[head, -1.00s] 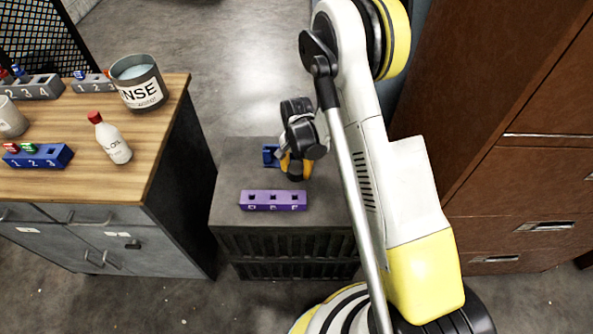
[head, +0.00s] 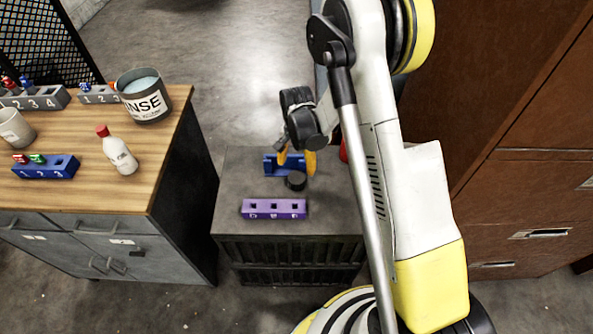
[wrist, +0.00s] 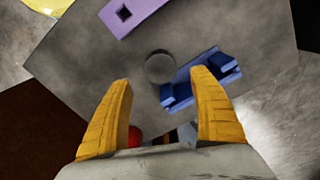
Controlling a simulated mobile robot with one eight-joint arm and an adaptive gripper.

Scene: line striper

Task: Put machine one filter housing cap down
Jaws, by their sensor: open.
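The filter housing cap, a dark round disc (head: 296,181), rests on the grey crate top between the purple block and the blue holder. It also shows in the wrist view (wrist: 160,67), beside and very near the blue holder (wrist: 222,66); I cannot tell if they touch. My gripper (head: 297,160) is open, its yellow fingers apart and empty above and behind the cap. In the wrist view the cap lies just beyond the fingertips (wrist: 162,82), clear of both. The blue holder (head: 269,165) is partly hidden by my fingers in the head view.
A purple block with square holes (head: 274,209) lies at the crate's (head: 233,190) front. A red object (head: 343,152) is mostly hidden behind my arm. A wooden-topped bench (head: 105,190) with bottle, can and blocks stands left, brown cabinets (head: 520,190) right.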

